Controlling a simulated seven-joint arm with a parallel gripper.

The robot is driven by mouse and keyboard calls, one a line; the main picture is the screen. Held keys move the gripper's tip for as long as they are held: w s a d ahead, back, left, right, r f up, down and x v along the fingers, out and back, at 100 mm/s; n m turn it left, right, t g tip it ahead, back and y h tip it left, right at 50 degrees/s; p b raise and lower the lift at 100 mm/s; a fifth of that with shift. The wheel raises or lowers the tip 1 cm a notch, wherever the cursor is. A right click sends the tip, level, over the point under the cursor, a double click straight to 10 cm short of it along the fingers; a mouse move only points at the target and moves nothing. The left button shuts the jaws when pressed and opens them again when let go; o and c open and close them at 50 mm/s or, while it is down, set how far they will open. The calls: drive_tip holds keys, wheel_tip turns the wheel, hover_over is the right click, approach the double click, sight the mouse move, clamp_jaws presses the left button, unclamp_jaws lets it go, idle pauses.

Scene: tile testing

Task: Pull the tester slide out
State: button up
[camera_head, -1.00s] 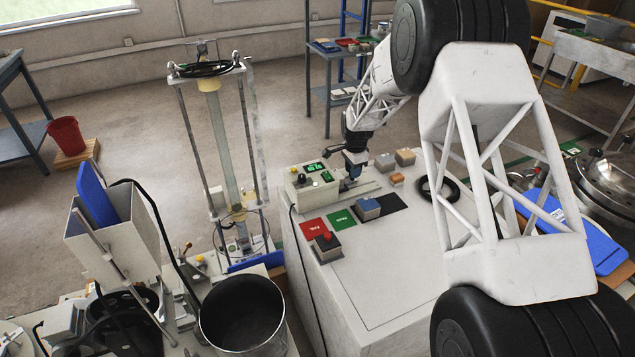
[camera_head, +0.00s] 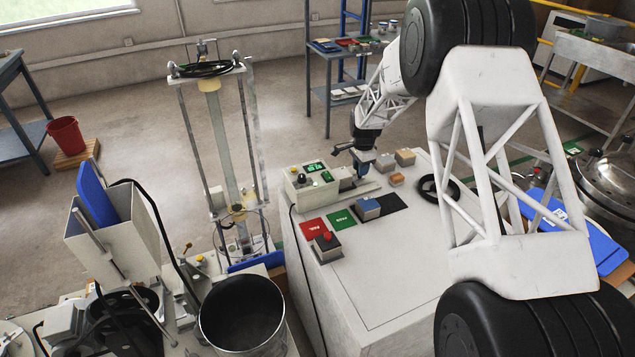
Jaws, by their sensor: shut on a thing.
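The tester (camera_head: 312,188) is a pale box with green displays and a dark knob, at the back left of the white cabinet top. Its grey slide (camera_head: 346,180) shows at the tester's right side, above a pale base strip. My gripper (camera_head: 362,172) points down at the slide's right end and is shut on it. The fingertips are small and partly dark here, so the exact contact is hard to see.
Tile blocks in grey (camera_head: 385,162), orange (camera_head: 396,180) and blue (camera_head: 366,208) stand nearby. The cabinet top's front is clear.

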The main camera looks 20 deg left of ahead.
drive_tip(key=shift+w+d, duration=1)
drive_tip(key=o, duration=0.8)
drive_tip(key=shift+r, duration=0.1)
drive_tip(key=shift+r, duration=2.95)
